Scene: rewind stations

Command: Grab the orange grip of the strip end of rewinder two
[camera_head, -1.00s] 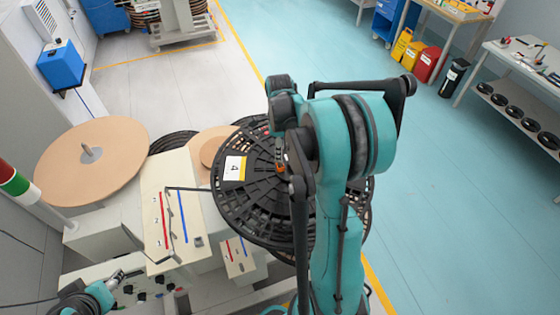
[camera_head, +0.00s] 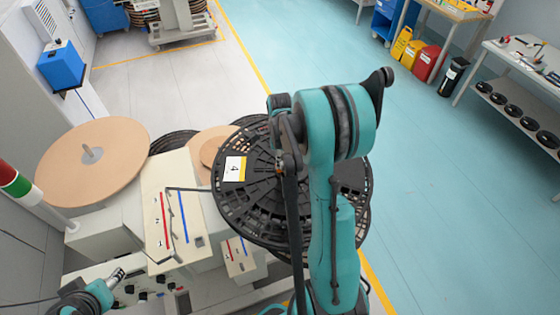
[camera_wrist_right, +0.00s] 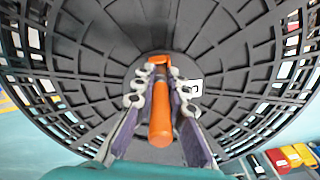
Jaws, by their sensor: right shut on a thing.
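An orange grip (camera_wrist_right: 160,115) stands out in the middle of the right wrist view, in front of a large black slotted reel (camera_wrist_right: 95,50). My right gripper (camera_wrist_right: 160,88) is shut on the orange grip, with one finger on each side. In the head view the black reel (camera_head: 240,205) carries a white and yellow label with a 4 (camera_head: 234,168). My right arm covers the reel's right part and hides the grip there. My left gripper (camera_head: 116,277) is at the lower left, over the machine's control panel; its jaws are too small to read.
A tan wound roll (camera_head: 115,155) lies on the machine at the left. A pale panel (camera_head: 170,225) with red and blue bars stands between it and the reel. The blue-green floor (camera_head: 450,230) to the right is clear.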

